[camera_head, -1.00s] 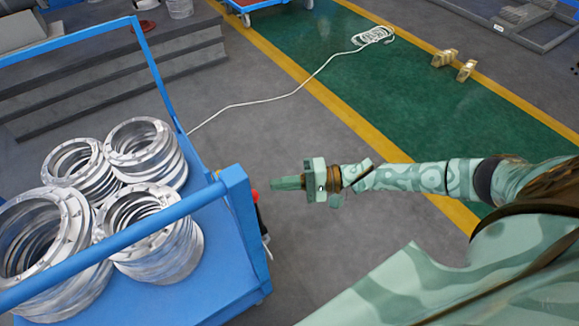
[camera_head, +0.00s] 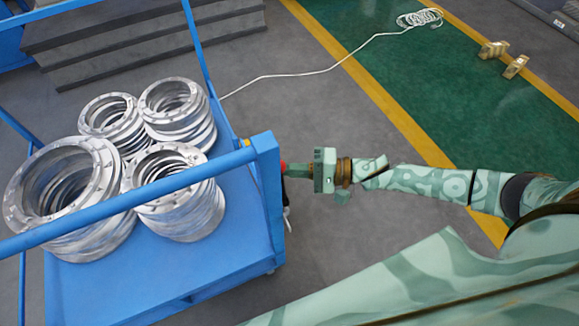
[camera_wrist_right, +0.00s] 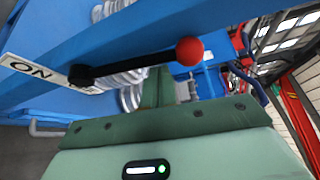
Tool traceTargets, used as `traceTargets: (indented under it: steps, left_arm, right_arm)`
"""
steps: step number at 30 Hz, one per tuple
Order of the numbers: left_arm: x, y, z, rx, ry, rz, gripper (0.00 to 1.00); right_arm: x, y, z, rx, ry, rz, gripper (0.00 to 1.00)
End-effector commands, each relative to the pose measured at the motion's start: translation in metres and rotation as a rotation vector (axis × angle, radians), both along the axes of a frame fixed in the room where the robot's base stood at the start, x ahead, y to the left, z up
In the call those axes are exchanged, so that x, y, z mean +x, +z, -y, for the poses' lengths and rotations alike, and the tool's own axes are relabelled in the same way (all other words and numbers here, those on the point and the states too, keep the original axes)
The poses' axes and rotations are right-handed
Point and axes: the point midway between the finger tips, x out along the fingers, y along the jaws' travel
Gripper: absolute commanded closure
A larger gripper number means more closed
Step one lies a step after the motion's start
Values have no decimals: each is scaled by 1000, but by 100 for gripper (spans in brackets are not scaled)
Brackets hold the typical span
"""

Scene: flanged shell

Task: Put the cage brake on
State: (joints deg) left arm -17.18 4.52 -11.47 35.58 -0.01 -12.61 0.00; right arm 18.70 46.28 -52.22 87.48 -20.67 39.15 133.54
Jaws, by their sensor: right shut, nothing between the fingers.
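The cage brake is a black lever (camera_wrist_right: 130,67) with a red ball knob (camera_wrist_right: 189,51), mounted on the blue cage cart (camera_head: 266,190). A white label reading "ON" (camera_wrist_right: 30,70) is beside the lever's left end in the right wrist view. In the head view only a bit of the red knob (camera_head: 283,167) shows by the cart's corner post. My right gripper (camera_head: 290,171) is shut and empty, its fingertips close to the knob. In the right wrist view the green fingers (camera_wrist_right: 166,88) point at the lever near the knob; I cannot tell whether they touch. My left gripper is out of view.
Several stacks of silver flanged rings (camera_head: 165,180) stand on the cart behind its blue rail (camera_head: 120,217). A white cable (camera_head: 300,75) lies on the grey floor beyond.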

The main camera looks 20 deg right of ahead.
Motion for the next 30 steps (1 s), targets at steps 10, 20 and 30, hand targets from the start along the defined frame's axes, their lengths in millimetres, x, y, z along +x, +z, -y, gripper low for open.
traceTargets:
  steps: [10,20,30]
  left_arm:
    - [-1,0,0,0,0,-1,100]
    - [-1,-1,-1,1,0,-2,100]
    - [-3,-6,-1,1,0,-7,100]
  right_arm:
    - [-5,1,0,2,0,52,100]
    - [-10,2,0,5,0,103,100]
    - [-27,1,1,12,0,273,100]
